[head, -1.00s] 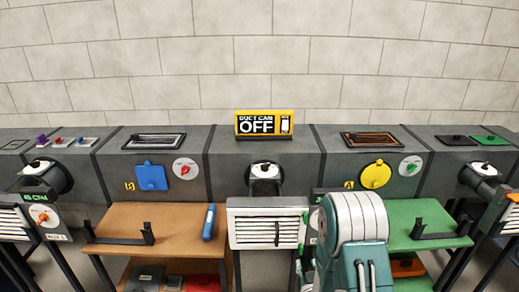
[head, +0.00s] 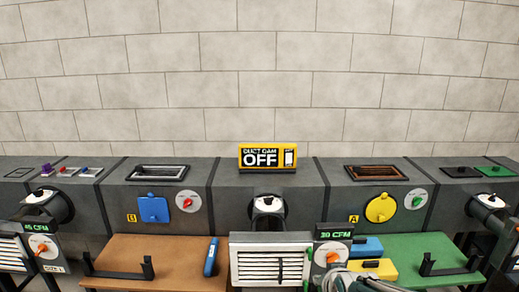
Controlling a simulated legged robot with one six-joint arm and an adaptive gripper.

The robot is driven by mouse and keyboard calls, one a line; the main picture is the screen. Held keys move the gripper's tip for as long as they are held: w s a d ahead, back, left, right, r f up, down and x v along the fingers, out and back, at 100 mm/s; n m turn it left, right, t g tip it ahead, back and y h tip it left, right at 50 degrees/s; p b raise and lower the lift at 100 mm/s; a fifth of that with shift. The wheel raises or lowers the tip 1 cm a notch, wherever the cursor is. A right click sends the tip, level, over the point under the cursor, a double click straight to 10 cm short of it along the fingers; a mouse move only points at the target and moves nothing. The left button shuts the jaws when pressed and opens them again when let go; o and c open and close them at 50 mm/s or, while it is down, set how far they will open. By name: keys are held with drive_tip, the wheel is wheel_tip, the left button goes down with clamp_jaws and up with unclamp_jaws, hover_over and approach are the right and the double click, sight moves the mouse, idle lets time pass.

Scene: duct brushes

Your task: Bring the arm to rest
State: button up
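Only a small part of my arm, pale with some teal, shows at the bottom edge of the head view, right of centre, in front of the green shelf (head: 425,247). My gripper is not in view, so whether it is open, shut or holding anything is hidden. The visible part of the arm is low, beside the white louvred vent (head: 271,262) and below the 30 CFM display box (head: 334,243).
A grey duct (head: 240,205) runs along the wall with a yellow sign (head: 268,157) reading OFF. A brown shelf (head: 150,262) bears a blue tool (head: 211,256) and a black bracket (head: 118,272). Blue (head: 368,248) and yellow (head: 373,268) blocks are on the green shelf.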

drive_tip(key=s+r+g, duration=0.2)
drive_tip(key=s+r, duration=0.1)
drive_tip(key=s, duration=0.6)
drive_tip(key=s+r+g, duration=0.2)
drive_tip(key=s+r, duration=0.1)
drive_tip(key=s, duration=0.7)
drive_tip(key=shift+r, duration=0.25)
drive_tip(key=shift+w, duration=0.1)
